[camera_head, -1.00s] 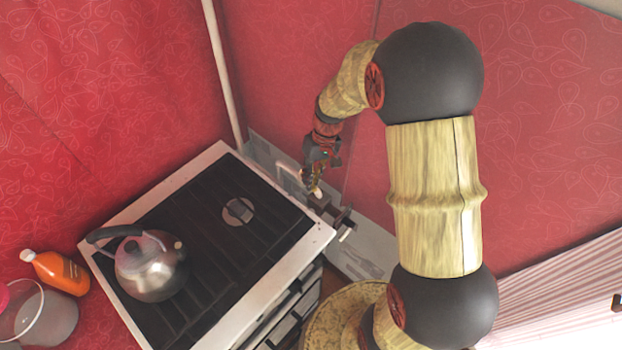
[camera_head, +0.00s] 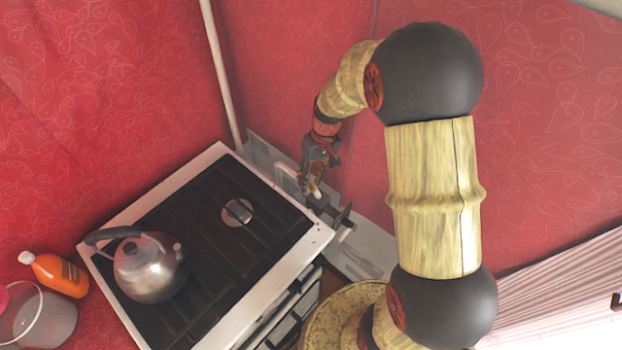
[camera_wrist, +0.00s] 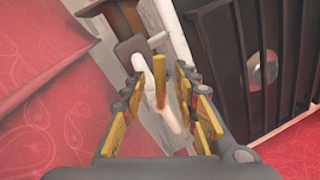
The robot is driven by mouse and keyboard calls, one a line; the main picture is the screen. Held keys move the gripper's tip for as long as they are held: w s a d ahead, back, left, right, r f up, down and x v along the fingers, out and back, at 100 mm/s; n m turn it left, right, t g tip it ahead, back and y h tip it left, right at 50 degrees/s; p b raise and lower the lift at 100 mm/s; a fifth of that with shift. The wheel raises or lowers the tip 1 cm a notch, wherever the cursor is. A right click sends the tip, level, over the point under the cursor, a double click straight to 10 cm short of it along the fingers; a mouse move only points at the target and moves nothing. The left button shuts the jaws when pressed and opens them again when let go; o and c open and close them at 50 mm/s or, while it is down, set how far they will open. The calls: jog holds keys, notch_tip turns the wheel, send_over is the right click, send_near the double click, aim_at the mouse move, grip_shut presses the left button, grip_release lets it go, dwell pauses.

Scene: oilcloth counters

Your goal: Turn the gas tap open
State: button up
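The gas tap shows in the wrist view as a yellow lever (camera_wrist: 160,82) beside a white pipe (camera_wrist: 168,98) and a brown block (camera_wrist: 137,47). The lever stands between the spread fingers of my gripper (camera_wrist: 160,105), with room on its left; whether the right finger touches it I cannot tell. My gripper is open. In the head view my gripper (camera_head: 312,187) is low behind the right corner of the stove, and it largely hides the tap there.
The stove (camera_head: 228,150) stands just left of my gripper, with a steel kettle (camera_head: 150,272) on its front left. An orange bottle (camera_head: 62,275) and a clear container (camera_head: 45,318) are at the far left. Red patterned walls (camera_head: 290,60) rise close behind.

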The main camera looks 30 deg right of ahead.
notch_tip(320, 180, up, 7)
jog(key=d, duration=0.1)
jog(key=shift+d, duration=0.25)
jog(key=shift+r, duration=0.1)
jog(key=shift+c, duration=0.6)
